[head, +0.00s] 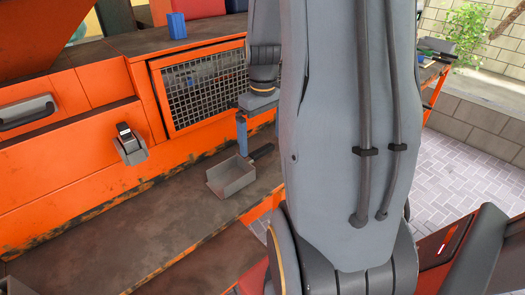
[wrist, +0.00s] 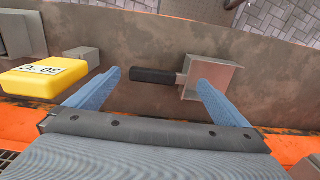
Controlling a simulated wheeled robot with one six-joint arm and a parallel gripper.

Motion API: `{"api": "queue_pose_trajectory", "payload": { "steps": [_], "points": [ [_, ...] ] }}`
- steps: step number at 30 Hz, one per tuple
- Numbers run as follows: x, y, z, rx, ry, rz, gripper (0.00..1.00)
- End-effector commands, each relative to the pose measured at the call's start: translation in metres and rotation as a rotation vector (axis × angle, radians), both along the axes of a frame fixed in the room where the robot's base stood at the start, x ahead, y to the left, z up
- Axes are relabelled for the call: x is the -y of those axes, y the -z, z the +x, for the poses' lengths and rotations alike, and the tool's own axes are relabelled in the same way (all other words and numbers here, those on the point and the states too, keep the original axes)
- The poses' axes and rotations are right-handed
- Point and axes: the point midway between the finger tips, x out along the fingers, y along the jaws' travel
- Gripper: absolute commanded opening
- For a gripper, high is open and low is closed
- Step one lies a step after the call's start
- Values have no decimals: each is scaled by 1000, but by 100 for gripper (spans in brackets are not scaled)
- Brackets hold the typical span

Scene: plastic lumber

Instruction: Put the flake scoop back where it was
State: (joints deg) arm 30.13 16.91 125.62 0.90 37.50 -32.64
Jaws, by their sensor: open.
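The flake scoop is a grey open box-shaped pan (head: 232,178) with a dark handle (head: 262,152). It rests on the worn brown ledge (head: 160,222) in front of the orange machine. In the wrist view the pan (wrist: 225,76) is at right of centre, and its black handle (wrist: 153,76) points left. My gripper (wrist: 159,79) is open and empty, its blue fingers spread. The handle shows between the fingertips, and the right finger overlaps part of the pan. I cannot tell how high the fingers are above it. In the head view one blue finger (head: 242,135) shows just behind the pan.
In the wrist view a yellow labelled block (wrist: 40,74) and grey blocks (wrist: 80,60) lie left of my gripper. The orange machine has a mesh window (head: 205,85) and a grey latch (head: 130,145) beside the ledge. The ledge's left part is clear.

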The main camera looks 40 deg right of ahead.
Motion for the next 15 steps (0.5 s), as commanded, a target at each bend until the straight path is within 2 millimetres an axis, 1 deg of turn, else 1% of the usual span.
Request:
{"api": "queue_pose_trajectory", "payload": {
  "steps": [1, 3, 6, 11, 14, 15],
  "points": [
    [1, -10, 1, 4, 0, -2, 100],
    [1, -21, 1, 3, 0, -2, 100],
    [1, -35, 1, 3, 0, -2, 100],
    [-1, -46, 0, 1, -1, -1, 100],
    [-18, -45, 1, 3, -4, -3, 100],
    [-32, -42, 1, 5, -5, -4, 100]
  ]
}}
